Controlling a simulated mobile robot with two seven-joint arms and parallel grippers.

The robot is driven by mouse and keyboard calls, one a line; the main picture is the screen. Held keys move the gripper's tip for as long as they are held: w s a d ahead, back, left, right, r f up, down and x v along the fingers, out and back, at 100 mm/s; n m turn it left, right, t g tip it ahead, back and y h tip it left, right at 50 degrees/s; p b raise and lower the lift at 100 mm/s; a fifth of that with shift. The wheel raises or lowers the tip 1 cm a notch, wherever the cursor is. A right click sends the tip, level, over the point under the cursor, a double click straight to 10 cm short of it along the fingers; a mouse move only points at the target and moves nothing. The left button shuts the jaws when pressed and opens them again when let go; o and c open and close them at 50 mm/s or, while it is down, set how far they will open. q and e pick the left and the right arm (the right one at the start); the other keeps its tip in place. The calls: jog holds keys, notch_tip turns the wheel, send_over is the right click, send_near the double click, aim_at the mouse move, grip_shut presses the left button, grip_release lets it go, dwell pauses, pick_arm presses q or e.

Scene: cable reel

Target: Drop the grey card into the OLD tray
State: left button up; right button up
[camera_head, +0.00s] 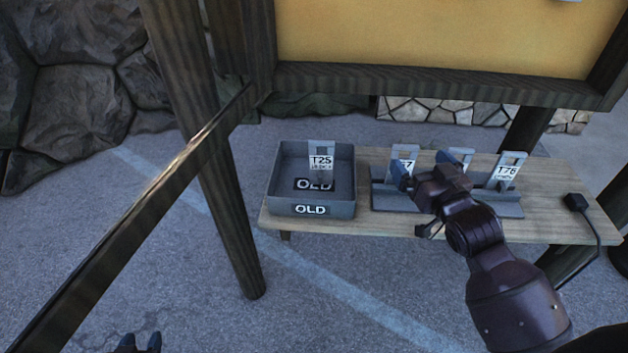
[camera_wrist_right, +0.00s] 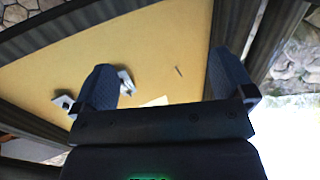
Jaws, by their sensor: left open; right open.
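The OLD tray (camera_head: 311,210) is a grey open box with OLD labels, on the left of the wooden bench. A grey card (camera_head: 321,160) marked T25 is inside it, upright or leaning near the back wall. My right gripper (camera_head: 430,166) is open above the grey rack, right of the tray. The right wrist view shows its two fingers (camera_wrist_right: 162,85) apart with nothing between them. My left gripper (camera_head: 141,342) is low at the bottom edge, open and empty, far from the tray.
A grey rack (camera_head: 386,199) holds several cards, including one marked T76 (camera_head: 505,172); my right gripper partly hides the others. A black plug with a cable (camera_head: 577,202) lies at the bench's right. A yellow board (camera_head: 430,35) in a dark frame stands behind. Wooden posts (camera_head: 215,160) stand left.

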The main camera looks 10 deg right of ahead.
jog(key=w+r+m+h, duration=0.2)
jog(key=w+r+h, duration=0.1)
jog(key=r, duration=0.7)
jog(key=shift+w+a+r, duration=0.2)
jog(key=shift+w+r, duration=0.15)
jog(key=shift+w, duration=0.4)
jog(key=s+a+f+n+g+y, duration=0.15)
jog(key=s+f, duration=0.25)
jog(key=f, duration=0.7)
jog(key=s+a+f+n+g+y, duration=0.1)
jog(key=s+f+n, duration=0.15)
jog(key=f, duration=0.95)
pick_arm(q)
notch_tip(320, 180, down, 6)
jog(key=s+g+b, duration=0.1)
jog(key=s, duration=0.2)
jog(key=shift+a+r, duration=0.25)
jog(key=shift+a, duration=0.05)
pick_arm(e)
jog(key=s+f+m+g+h, duration=0.1)
jog(key=s+f+g, duration=0.3)
jog(key=s+f, duration=1)
jog(key=s+m, duration=0.1)
jog(key=s, duration=0.1)
jog(key=shift+s, duration=0.4)
